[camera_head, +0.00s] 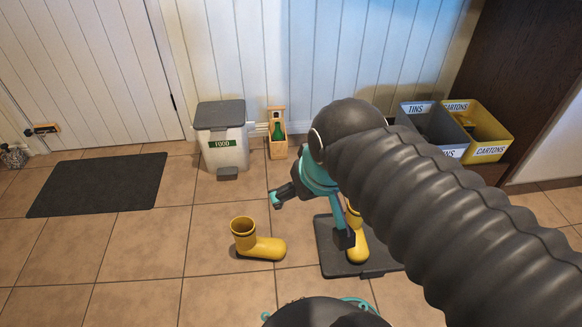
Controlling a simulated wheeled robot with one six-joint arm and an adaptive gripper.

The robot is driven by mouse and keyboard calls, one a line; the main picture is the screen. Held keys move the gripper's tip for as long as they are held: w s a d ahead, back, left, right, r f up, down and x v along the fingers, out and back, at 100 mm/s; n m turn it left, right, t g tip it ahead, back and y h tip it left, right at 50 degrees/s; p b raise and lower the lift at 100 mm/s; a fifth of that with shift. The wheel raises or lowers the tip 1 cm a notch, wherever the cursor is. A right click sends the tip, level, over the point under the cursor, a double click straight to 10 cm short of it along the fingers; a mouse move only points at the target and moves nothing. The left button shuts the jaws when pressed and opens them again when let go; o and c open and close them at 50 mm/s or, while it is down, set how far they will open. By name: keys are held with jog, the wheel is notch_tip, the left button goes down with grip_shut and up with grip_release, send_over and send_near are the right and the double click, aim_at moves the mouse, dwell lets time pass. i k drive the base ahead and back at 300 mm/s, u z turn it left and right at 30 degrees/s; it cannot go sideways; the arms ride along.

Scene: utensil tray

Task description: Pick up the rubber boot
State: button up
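A yellow rubber boot (262,247) stands upright on the tiled floor, its toe pointing right. A second yellow boot (357,247) stands on a dark boot tray (334,266); my arm and gripper hide part of it. My gripper (311,219) has teal and dark fingers spread wide apart, with nothing visible between them. One finger reaches left, above and behind the floor boot in the picture. The other points down and overlaps the tray boot; whether it touches that boot I cannot tell.
A white FOOD bin (226,156) and a wooden carrier with a green bottle (277,136) stand by the wall. Grey TINS (420,108) and yellow CARTONS (487,152) boxes are at the right. A dark doormat (98,185) lies left. Floor left of the boot is clear.

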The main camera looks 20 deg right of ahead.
aim_at(249, 246)
jog(key=z, duration=3.6)
jog(key=k, duration=1.85)
jog(key=u, duration=1.95)
